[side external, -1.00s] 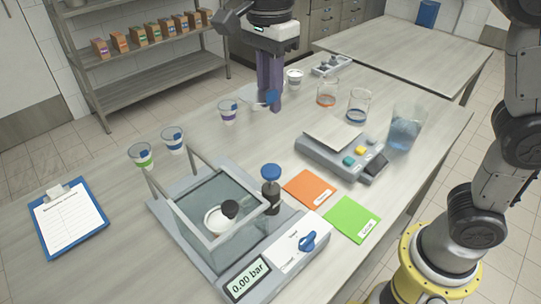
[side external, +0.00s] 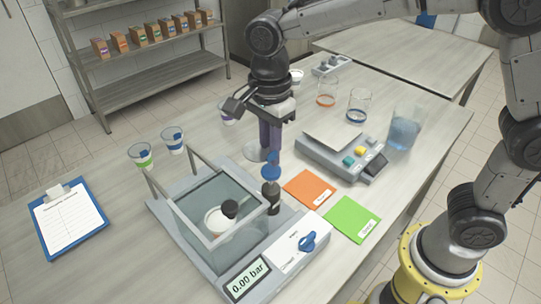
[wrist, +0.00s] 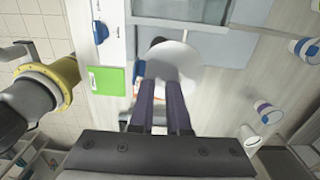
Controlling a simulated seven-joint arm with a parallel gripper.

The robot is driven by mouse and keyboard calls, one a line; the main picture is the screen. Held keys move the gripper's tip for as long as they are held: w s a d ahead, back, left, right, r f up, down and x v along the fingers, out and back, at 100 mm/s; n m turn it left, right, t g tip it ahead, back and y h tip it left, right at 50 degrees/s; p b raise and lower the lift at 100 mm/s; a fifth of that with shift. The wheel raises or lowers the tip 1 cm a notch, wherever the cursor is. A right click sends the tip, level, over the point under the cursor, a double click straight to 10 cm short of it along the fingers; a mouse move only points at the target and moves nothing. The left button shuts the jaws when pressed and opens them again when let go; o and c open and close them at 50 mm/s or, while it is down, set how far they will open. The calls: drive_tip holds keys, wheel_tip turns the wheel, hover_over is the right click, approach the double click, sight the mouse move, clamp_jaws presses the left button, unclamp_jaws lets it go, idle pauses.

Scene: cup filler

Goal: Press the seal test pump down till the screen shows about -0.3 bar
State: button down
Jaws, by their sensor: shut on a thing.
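The seal test pump (side external: 271,197) is a dark upright cylinder with a blue knob, standing beside the clear test chamber (side external: 225,245). The chamber holds a pale cup (side external: 216,222) with a dark round piece by it. The screen (side external: 247,279) reads 0.00 bar. My gripper (side external: 270,148) is just above and behind the pump. In the wrist view, my gripper (wrist: 163,90) is shut on a pale disc (wrist: 175,62), which also shows beside the fingers in the side view (side external: 253,154). The disc hides most of the pump in the wrist view.
A panel with a blue knob (side external: 307,241) is at the front. Orange (side external: 310,188) and green (side external: 351,220) cards lie right of the pump. A grey device (side external: 341,152) and beakers (side external: 405,130) stand farther right. Cups (side external: 172,140) and a clipboard (side external: 68,219) are left.

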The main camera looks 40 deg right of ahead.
sight(271, 169)
drive_tip(key=shift+f, duration=1)
drive_tip(key=shift+f, duration=1.9)
drive_tip(key=shift+s, duration=0.1)
drive_tip(key=shift+r, duration=4.3)
